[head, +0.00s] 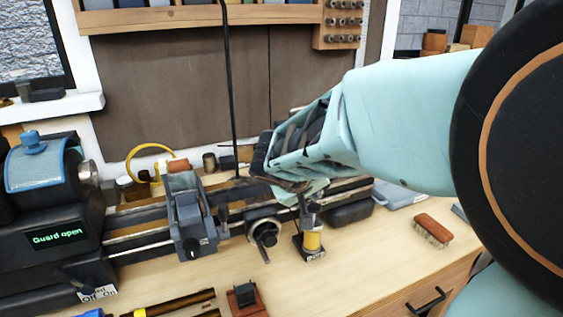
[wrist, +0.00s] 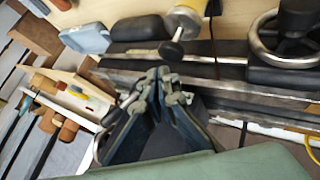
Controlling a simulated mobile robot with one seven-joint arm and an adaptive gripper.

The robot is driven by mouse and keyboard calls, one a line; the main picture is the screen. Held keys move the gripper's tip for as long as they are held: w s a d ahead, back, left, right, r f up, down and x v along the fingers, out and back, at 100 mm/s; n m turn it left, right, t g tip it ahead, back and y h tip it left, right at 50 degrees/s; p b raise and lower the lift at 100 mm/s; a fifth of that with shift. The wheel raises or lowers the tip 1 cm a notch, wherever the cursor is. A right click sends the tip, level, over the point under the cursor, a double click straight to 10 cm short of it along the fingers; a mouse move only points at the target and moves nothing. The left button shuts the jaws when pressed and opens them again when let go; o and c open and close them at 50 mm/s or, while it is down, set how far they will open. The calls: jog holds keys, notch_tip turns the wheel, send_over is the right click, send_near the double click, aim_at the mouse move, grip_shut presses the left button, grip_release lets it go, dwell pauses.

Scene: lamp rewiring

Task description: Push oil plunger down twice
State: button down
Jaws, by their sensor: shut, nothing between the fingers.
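The oil plunger is a yellow cylinder (head: 313,240) on a small dark base with a dark top, standing upright at the front of the lathe bed. In the head view my teal-covered wrist hangs above the oiler, and the fingertips are hard to make out.
The lathe stands behind and left, with a grey carriage (head: 187,218), a handwheel (head: 264,234) and a "Guard open" display (head: 57,238). A brush (head: 433,230) lies right of the oiler. A thin black upright (head: 229,90) rises behind.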

aim_at(314, 206)
jog(key=shift+f, duration=0.2)
jog(key=shift+f+b, duration=0.25)
jog(key=shift+b, duration=0.4)
jog(key=shift+f+b, duration=1.3)
jog(key=shift+b, duration=0.4)
dwell(1.0)
jog(key=shift+r, duration=0.15)
jog(key=shift+r+p, duration=0.9)
jog(key=shift+r, duration=0.7)
jog(key=shift+r+p, duration=1.55)
jog(key=shift+r, duration=1.05)
